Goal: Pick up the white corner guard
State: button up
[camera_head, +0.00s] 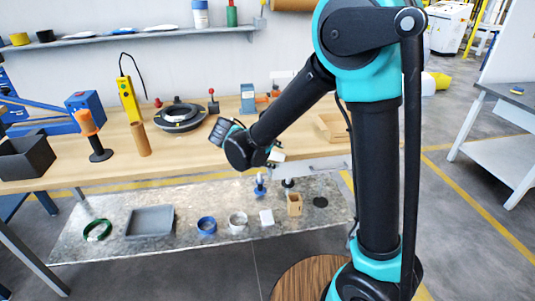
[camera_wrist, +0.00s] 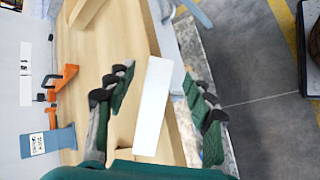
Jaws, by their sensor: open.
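The white corner guard (camera_wrist: 153,105) shows in the wrist view as a long, slightly tilted white bar. It lies between the two green-padded fingers of my gripper (camera_wrist: 158,76). The fingers are open, with a gap on both sides of the bar. Whether the guard is level with the fingertips or beyond them I cannot tell. In the head view my gripper is at the bench's front edge, largely hidden behind the wrist. A small white piece (camera_head: 277,155) shows beside it, perhaps the same guard.
The wooden bench (camera_head: 185,165) holds a black ring-shaped stand (camera_head: 181,117), a wooden tray (camera_head: 331,127) and an orange-and-blue clamp (camera_wrist: 50,130). A lower shelf (camera_head: 180,222) carries a grey tray (camera_head: 150,222) and small coils. Open floor lies beyond the bench edge.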

jog(key=x, duration=0.2)
jog(key=shift+w+d+f, duration=0.15)
jog(key=shift+f, duration=0.1)
jog(key=c, duration=1)
jog(key=shift+r, duration=0.15)
jog(key=shift+c, duration=0.2)
